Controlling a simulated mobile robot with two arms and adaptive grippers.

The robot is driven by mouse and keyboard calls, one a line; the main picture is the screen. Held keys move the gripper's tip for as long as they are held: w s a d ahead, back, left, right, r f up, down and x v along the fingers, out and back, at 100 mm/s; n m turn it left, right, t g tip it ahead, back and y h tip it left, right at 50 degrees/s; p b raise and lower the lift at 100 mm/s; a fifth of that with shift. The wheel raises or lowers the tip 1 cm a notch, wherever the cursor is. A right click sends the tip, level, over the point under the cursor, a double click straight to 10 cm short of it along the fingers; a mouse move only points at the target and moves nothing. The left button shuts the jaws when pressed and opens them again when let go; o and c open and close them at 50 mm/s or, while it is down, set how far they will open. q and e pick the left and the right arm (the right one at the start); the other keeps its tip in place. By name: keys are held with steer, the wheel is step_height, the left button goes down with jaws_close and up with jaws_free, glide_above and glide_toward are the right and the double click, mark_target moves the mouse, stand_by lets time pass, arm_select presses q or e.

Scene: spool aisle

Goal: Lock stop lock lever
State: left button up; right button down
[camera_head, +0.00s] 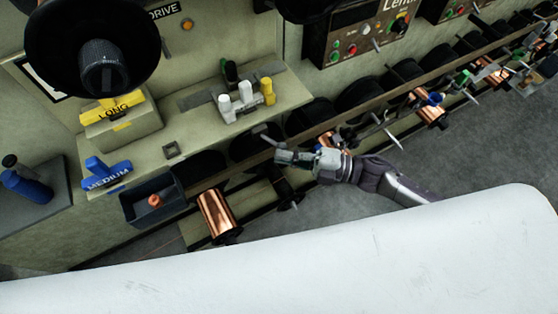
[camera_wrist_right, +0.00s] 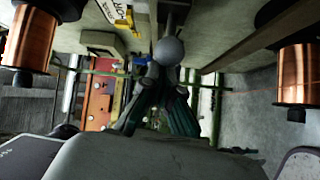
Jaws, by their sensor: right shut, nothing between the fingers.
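The stop lock lever appears as a short grey lever (camera_head: 264,134) at the front of the bench in the head view. Its grey ball knob (camera_wrist_right: 168,50) shows large in the right wrist view, with the shaft running up behind it. My right gripper (camera_head: 281,157) is at the lever's knob end in the head view. In the right wrist view the right gripper (camera_wrist_right: 165,82) is shut and empty, with its fingertips just below the knob. I cannot tell whether they touch it. My left gripper is not in view.
A copper spool (camera_head: 217,213) and a dark bin (camera_head: 152,203) with an orange piece lie left of the gripper. Yellow LONG (camera_head: 113,112) and blue MEDIUM (camera_head: 106,176) parts, and white and yellow knobs (camera_head: 246,98), are on the bench. A long rail (camera_head: 440,73) runs right.

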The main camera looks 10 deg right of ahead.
steer(key=shift+d, duration=0.25)
steer(key=shift+w+d, duration=0.1)
steer(key=shift+w, duration=0.05)
stand_by(0.4)
